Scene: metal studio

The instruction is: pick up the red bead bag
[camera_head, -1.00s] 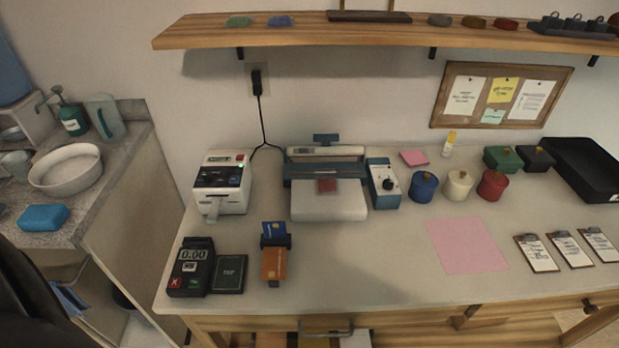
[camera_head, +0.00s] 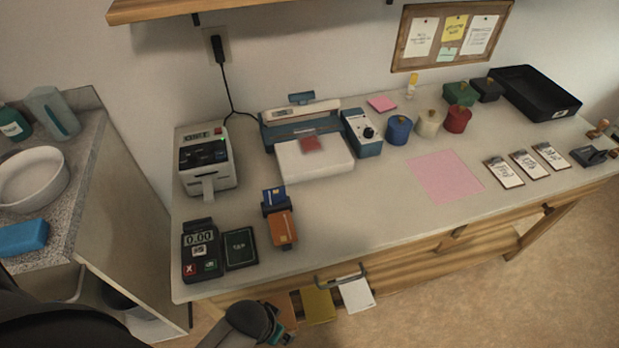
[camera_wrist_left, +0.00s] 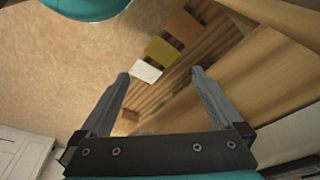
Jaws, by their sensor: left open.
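A small flat red packet, which looks like the red bead bag (camera_head: 311,144), lies on the white platform (camera_head: 318,165) of a blue and white machine on the worktable. Part of my left arm shows at the bottom edge of the head view, low in front of the table and well away from the packet. In the left wrist view my left gripper (camera_wrist_left: 161,76) is open with nothing between its fingers. It points at the floor and the table's wooden front. The red packet is not in the wrist view. My right gripper is out of view.
A label printer (camera_head: 207,163), card terminal (camera_head: 201,251) and card holder (camera_head: 279,218) stand left of the machine. A blue control box (camera_head: 361,133) and blue, cream and red pots stand right of it. A drawer handle (camera_head: 341,274) juts from the table front. The front middle tabletop is clear.

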